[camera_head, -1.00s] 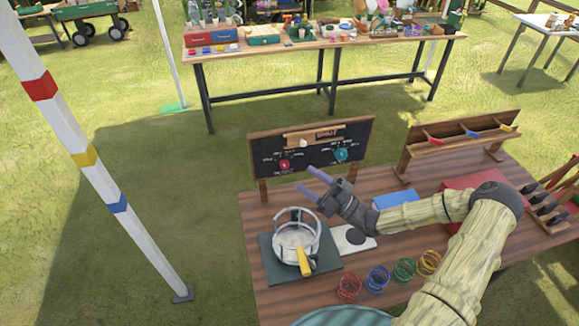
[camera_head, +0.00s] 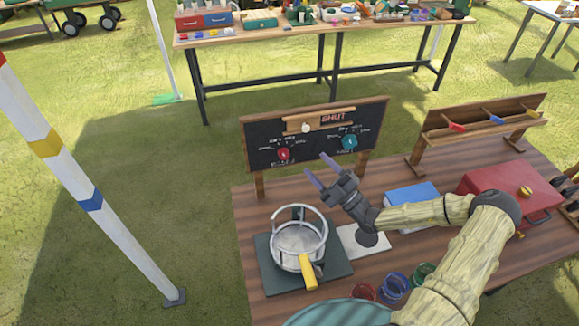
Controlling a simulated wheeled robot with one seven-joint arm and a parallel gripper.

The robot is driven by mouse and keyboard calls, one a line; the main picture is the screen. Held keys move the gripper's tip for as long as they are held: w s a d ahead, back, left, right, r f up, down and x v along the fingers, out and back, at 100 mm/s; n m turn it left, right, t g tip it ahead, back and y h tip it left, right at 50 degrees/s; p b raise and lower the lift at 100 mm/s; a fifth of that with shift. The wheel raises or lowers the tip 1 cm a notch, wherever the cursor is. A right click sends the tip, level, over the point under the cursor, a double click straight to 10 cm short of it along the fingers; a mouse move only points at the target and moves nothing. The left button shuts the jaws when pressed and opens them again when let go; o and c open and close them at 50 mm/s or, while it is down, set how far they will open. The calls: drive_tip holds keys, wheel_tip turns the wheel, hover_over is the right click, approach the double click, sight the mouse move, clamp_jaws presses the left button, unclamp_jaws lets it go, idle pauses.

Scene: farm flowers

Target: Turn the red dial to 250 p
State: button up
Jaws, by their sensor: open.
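The red dial (camera_head: 284,154) sits on the lower left of a black board (camera_head: 316,155) in a wooden frame at the back of the table. Small white markings ring it, too small to read. A teal dial (camera_head: 349,143) is on the same board to its right. My gripper (camera_head: 318,172) is open and empty, its two purple fingers pointing up and left toward the board. In the picture the fingertips are below and right of the red dial and apart from it. How far they are from the board in depth I cannot tell.
A wooden slider (camera_head: 318,120) with a white knob and the word SHUT is above the dials. A pot with a yellow handle (camera_head: 308,274) stands on a dark green plate (camera_head: 264,270) below the board. A blue block (camera_head: 411,197) and red box (camera_head: 495,190) are at right.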

drive_tip(key=b, duration=0.8)
approach(287, 157)
drive_tip(key=v, duration=0.3)
drive_tip(key=shift+s+d+f, duration=0.1)
drive_tip(key=shift+f, duration=0.05)
drive_tip(key=p+x, duration=0.2)
drive_tip(key=x, duration=1)
drive_tip(key=c, duration=1)
